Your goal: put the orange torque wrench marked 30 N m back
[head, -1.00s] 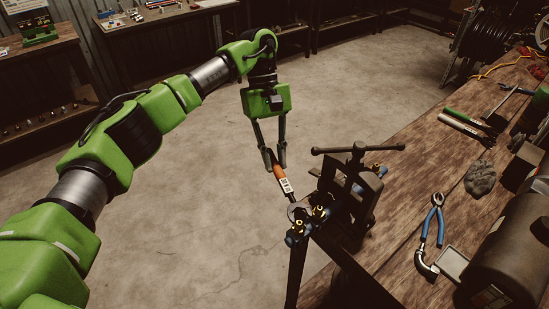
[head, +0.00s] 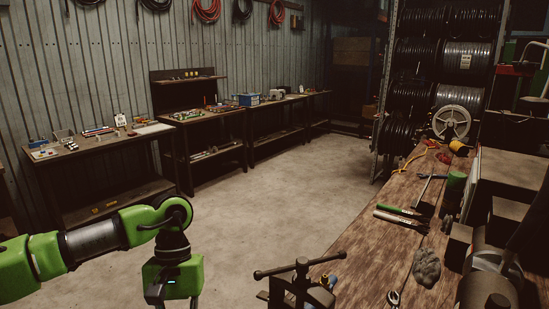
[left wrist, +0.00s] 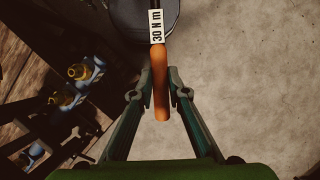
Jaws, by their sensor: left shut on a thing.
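The torque wrench (left wrist: 160,75) has an orange handle and a white label reading "30 N m" in the left wrist view. My left gripper (left wrist: 160,92) is shut on its orange handle, a finger on each side. The wrench's far end runs off the top of that view. In the head view only the top of my left gripper shows at the bottom edge, and the wrench is out of sight. My right gripper is in neither view.
A dark screw press with a T-bar (head: 300,270) stands at the wooden bench (head: 375,255). Brass-tipped fittings (left wrist: 78,72) lie left of the gripper. Side tables (head: 105,145) line the back wall; the floor between is clear.

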